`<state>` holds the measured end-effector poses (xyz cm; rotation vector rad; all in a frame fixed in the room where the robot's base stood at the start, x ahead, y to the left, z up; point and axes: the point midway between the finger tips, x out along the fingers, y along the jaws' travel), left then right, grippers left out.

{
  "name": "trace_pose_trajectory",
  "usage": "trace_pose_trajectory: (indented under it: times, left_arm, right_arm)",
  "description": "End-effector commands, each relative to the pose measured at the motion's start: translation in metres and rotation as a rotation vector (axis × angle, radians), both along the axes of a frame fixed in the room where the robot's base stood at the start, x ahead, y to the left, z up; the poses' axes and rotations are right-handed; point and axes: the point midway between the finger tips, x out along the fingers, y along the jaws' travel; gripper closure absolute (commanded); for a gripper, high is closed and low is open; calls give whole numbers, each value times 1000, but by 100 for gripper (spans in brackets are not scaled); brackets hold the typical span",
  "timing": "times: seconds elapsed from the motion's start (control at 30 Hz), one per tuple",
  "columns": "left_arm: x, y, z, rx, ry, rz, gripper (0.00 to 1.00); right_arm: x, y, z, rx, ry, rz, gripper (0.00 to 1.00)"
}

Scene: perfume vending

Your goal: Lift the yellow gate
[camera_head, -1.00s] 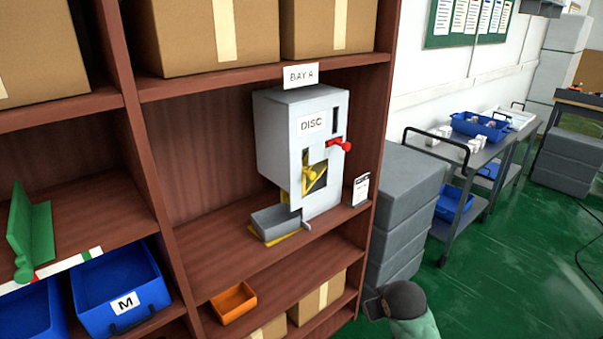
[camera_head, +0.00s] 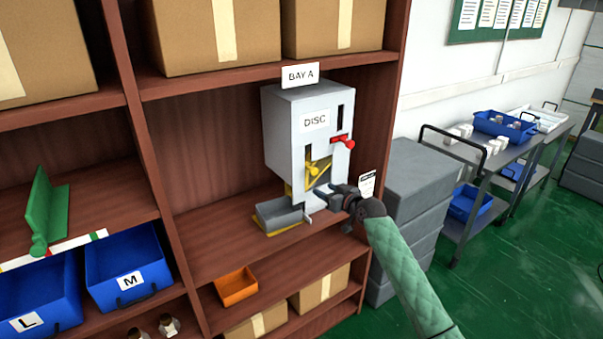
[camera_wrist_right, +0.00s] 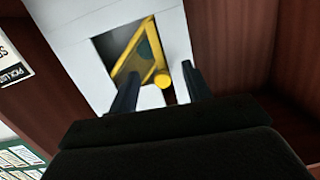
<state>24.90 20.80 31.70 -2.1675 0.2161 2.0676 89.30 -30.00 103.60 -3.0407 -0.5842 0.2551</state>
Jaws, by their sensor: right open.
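The yellow gate (camera_head: 320,171) is set in the window of the white DISC machine (camera_head: 296,140), with a round yellow knob (camera_head: 314,170) at its front. In the right wrist view the gate (camera_wrist_right: 131,62) shows as a yellow frame in a dark opening, its knob (camera_wrist_right: 163,76) sticking out towards the camera. My right gripper (camera_head: 322,196) is open and empty, in front of the machine just below the knob in the head view. In the wrist view its fingers (camera_wrist_right: 160,80) appear either side of the knob; contact cannot be told. My left gripper is out of view.
A red knob (camera_head: 344,141) is above right of the gate. A grey tray (camera_head: 279,215) sits under the machine. A small sign (camera_head: 366,185) stands behind my right wrist. The brown shelf's upright (camera_head: 386,110) borders the bay at right; the shelf board left of the machine is clear.

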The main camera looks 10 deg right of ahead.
Motion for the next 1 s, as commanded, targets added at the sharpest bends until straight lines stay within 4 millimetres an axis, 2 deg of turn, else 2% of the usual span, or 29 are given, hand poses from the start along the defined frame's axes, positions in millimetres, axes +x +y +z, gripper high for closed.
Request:
trace_pose_trajectory:
  times: [0.13,0.3,0.47,0.8,1.0]
  left_arm:
    - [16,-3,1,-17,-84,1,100]
    - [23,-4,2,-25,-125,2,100]
    - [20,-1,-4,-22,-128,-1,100]
    - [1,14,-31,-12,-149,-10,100]
    - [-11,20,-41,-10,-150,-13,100]
  right_arm:
    - [3,-3,20,26,-108,-18,51]
    - [6,-5,30,3,-170,-34,51]
    - [16,-1,32,-3,-170,-31,51]
    - [55,13,32,-3,-167,-31,51]
    - [73,19,31,-4,-168,-31,51]
